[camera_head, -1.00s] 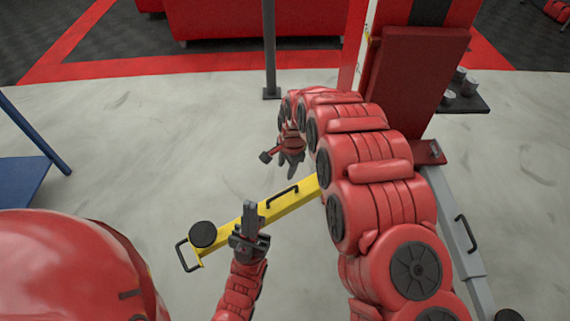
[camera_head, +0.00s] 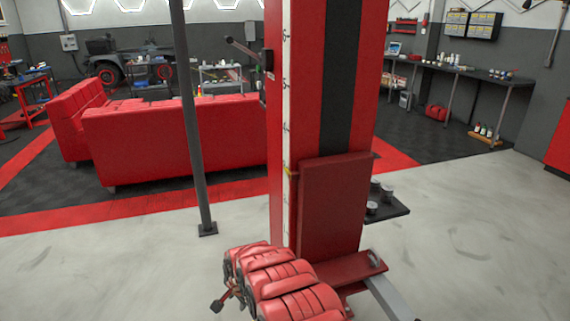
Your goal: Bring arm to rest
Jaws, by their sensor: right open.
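My right arm (camera_head: 285,285) comes up from the bottom edge, its red links bending over left of the lift post's base. My right gripper (camera_head: 236,299) hangs at the far end of this arm, low in the view. It is small and partly hidden by the links, and I see nothing held in it. My left gripper is out of view.
A tall red lift post (camera_head: 335,100) stands just beyond my right arm, with a small dark tray (camera_head: 388,208) at its right. A thin dark pole (camera_head: 190,120) stands to the left. Red sofas (camera_head: 175,140) are behind. Pale floor (camera_head: 480,240) is clear at right.

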